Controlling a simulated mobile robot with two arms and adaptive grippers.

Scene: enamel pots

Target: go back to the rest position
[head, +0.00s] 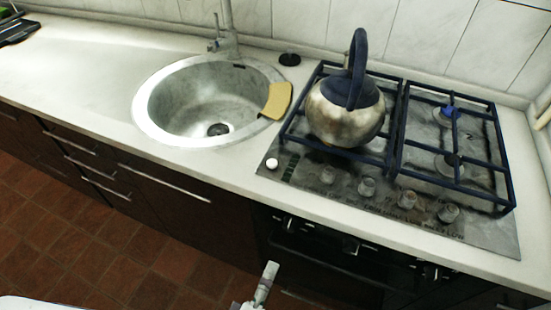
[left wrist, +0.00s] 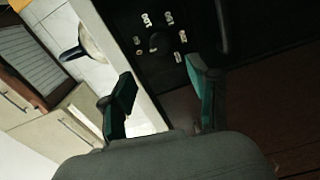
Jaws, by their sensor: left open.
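My left gripper (head: 266,277) shows at the bottom edge of the head view, in front of the dark cooker front and apart from the counter. In the left wrist view its two dark green fingers (left wrist: 160,88) stand wide apart with nothing between them. Most of the left arm is out of the picture. My right gripper is not in view. The metal kettle (head: 345,112) with a dark blue handle stands upright on the left side of the gas hob (head: 405,205), away from my gripper.
The pale counter (head: 75,65) runs along the tiled wall. A round sink (head: 170,125) has a yellow cloth (head: 277,100) on its right rim. Dark drawers (head: 165,190) are below. The brown tiled floor (head: 75,240) is clear where visible. Pale cabinets (left wrist: 55,130) show in the wrist view.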

